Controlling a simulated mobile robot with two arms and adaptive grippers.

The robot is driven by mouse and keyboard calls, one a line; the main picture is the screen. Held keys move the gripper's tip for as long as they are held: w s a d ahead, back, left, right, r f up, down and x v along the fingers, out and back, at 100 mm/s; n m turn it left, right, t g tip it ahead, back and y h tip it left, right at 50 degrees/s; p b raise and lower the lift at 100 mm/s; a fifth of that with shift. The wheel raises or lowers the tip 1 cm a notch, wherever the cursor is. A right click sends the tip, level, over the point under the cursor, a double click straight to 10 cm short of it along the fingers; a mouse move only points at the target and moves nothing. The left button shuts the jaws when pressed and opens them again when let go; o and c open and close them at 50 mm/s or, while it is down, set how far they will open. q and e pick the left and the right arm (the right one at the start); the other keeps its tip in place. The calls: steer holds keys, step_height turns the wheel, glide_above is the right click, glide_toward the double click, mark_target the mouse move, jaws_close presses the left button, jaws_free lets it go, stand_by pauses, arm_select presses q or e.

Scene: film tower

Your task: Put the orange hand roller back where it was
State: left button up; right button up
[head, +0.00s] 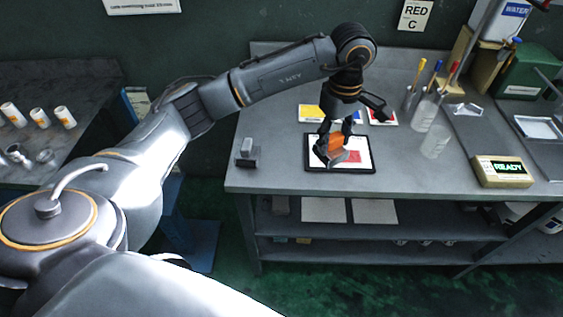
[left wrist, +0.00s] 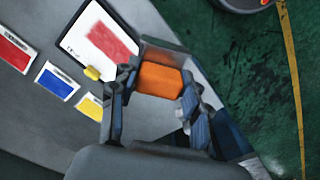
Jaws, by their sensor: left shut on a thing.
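The orange hand roller (head: 337,142) is held by my left gripper (head: 331,150) above a black-framed board with a white sheet (head: 312,158) and a red patch. In the left wrist view the orange roller (left wrist: 160,79) sits between the two fingers of my left gripper (left wrist: 155,98), which are shut on it. In that view the board (left wrist: 80,45) with its red patch lies beyond the roller. The gripper hides part of the roller in the head view. My right gripper is not in view.
A grey and black block (head: 246,152) stands near the table's left front corner. Yellow and red cards lie behind the board. Cups with coloured-handled tools (head: 410,98), clear beakers and a READY box (head: 502,171) stand to the right. The tabletop left of the board is partly clear.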

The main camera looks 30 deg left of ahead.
mark_target(338, 133)
arm_select(q)
steer(key=r, duration=0.1)
steer(key=w+r+n, duration=0.1)
steer(key=r+n, duration=0.1)
steer(key=shift+w+r, duration=0.25)
steer(key=shift+w, duration=0.05)
steer(key=s+a+f+p, duration=0.1)
steer(key=a+f+p, duration=0.1)
steer(key=a+f, duration=0.2)
steer(key=a+f+p, duration=0.2)
steer(key=a+f, duration=0.2)
steer(key=s+a+f+p, duration=0.1)
steer(key=a+f+p, duration=0.1)
steer(key=a+f, duration=0.2)
steer(key=shift+s+a+f+p, duration=0.2)
steer(key=shift+s+a+p, duration=0.15)
steer(key=shift+a, duration=0.2)
steer(key=shift+w+f, duration=0.1)
steer(key=shift+f, duration=0.1)
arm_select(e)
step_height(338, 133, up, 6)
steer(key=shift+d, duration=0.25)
arm_select(q)
steer(key=shift+f, duration=0.1)
steer(key=o, duration=1.1)
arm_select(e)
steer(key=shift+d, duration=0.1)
